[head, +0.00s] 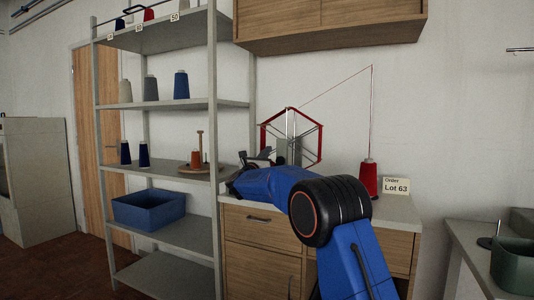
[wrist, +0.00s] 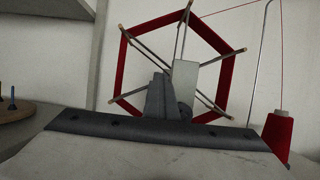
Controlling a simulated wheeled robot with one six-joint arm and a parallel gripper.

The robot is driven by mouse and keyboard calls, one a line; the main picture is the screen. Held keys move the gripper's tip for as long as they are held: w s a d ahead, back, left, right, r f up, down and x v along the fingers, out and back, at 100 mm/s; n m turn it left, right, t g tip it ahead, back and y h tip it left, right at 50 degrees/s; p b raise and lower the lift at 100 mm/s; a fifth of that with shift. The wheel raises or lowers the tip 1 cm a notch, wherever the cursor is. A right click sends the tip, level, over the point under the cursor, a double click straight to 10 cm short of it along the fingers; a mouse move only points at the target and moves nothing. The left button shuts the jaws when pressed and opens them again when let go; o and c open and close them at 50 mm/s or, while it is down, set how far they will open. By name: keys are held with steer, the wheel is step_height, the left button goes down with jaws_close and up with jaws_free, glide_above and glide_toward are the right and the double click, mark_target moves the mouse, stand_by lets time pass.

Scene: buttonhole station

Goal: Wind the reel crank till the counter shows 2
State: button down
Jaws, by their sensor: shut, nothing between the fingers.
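The reel (head: 320,146) stands on the bench, a six-sided frame with red yarn around its rim. In the wrist view the reel (wrist: 228,85) faces me, behind a dark grey upright (wrist: 156,97) and a pale grey box (wrist: 185,80). No counter number is legible, and I cannot make out the crank in either view. A red thread runs from the reel over a thin rod to a red yarn cone (head: 368,178), which also shows in the wrist view (wrist: 279,133). My gripper (head: 244,168) is shut and empty, left of the reel, partly hidden by my arm.
The bench top (head: 398,208) carries a card reading "Order Lot 63" (head: 396,186). A metal shelf unit (head: 212,90) with cones and a blue bin (head: 148,209) stands close on the left. A wooden cupboard (head: 325,28) hangs above. A green bin (head: 514,266) is at right.

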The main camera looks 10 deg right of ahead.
steer(key=c, duration=2.5)
jaws_free()
steer(key=shift+c, duration=0.2)
steer(key=o, duration=1.1)
steer(key=v, duration=1.7)
steer(key=shift+s+a+f, duration=0.1)
steer(key=shift+s+a, duration=0.05)
